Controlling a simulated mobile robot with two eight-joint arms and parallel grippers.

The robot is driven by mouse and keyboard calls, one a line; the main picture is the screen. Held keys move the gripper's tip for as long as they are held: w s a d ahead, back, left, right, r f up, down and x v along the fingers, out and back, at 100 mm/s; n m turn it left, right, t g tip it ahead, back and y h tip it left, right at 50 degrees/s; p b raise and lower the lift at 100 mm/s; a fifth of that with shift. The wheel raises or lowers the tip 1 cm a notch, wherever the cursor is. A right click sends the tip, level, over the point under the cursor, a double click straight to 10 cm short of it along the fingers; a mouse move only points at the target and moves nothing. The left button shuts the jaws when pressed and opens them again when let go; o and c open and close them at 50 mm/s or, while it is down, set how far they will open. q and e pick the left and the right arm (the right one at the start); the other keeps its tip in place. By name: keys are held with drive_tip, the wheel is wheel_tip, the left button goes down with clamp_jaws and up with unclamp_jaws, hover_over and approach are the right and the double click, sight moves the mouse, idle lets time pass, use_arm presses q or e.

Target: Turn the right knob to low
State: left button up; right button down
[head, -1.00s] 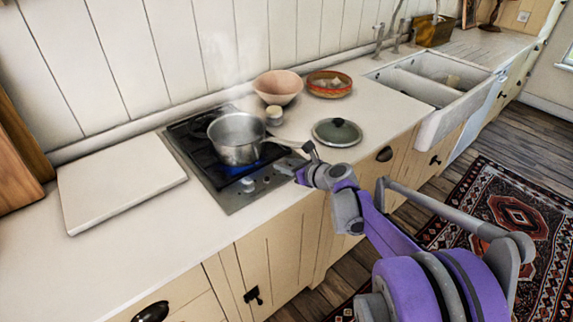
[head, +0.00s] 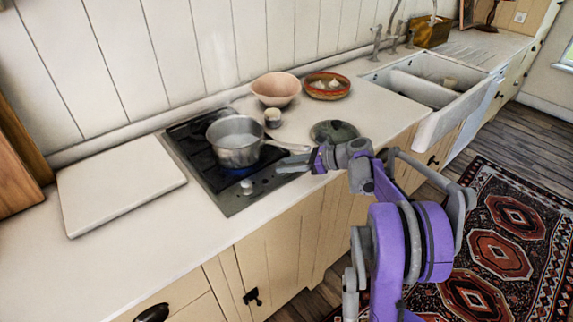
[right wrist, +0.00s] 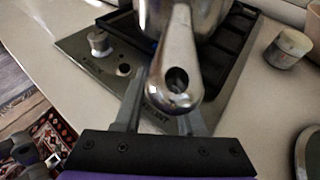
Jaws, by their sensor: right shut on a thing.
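The black gas hob (head: 199,160) has a grey front panel with a row of knobs. A steel pot (head: 233,158) stands on it, its handle (head: 290,147) reaching right over the panel; the handle also fills the middle of the right wrist view (right wrist: 178,50). My right gripper (head: 287,164) is low at the panel's right end, under the handle, shut on the right knob. The handle's end and my fingers (right wrist: 160,118) hide that knob. A left knob (right wrist: 98,41) stands free on the panel and also shows in the head view (head: 247,188). My left gripper is out of view.
A small jar (head: 272,117), a pink bowl (head: 276,89), a patterned bowl (head: 327,86) and a dark lid (head: 333,131) stand right of the hob. A white board (head: 120,186) lies left. The handle passes close above my fingers.

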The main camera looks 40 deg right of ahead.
drive_tip(key=n+g+y, duration=0.1)
drive_tip(key=n+g+y+p, duration=0.1)
drive_tip(key=n+g+y, duration=0.1)
drive_tip(key=shift+w+d+r+n, duration=0.1)
drive_tip(key=shift+w+d+n, duration=0.15)
drive_tip(key=shift+w+n, duration=0.15)
drive_tip(key=shift+w+d+n+g+y+p, duration=0.15)
drive_tip(key=shift+n+g+y+p, duration=0.25)
drive_tip(key=shift+n+g+p, duration=0.55)
drive_tip(key=shift+w+n+g+y+p, duration=0.1)
drive_tip(key=shift+n+g+y+p, duration=0.3)
drive_tip(key=shift+n+g, duration=0.95)
drive_tip(key=shift+g, duration=0.3)
drive_tip(key=c, duration=0.5)
unclamp_jaws()
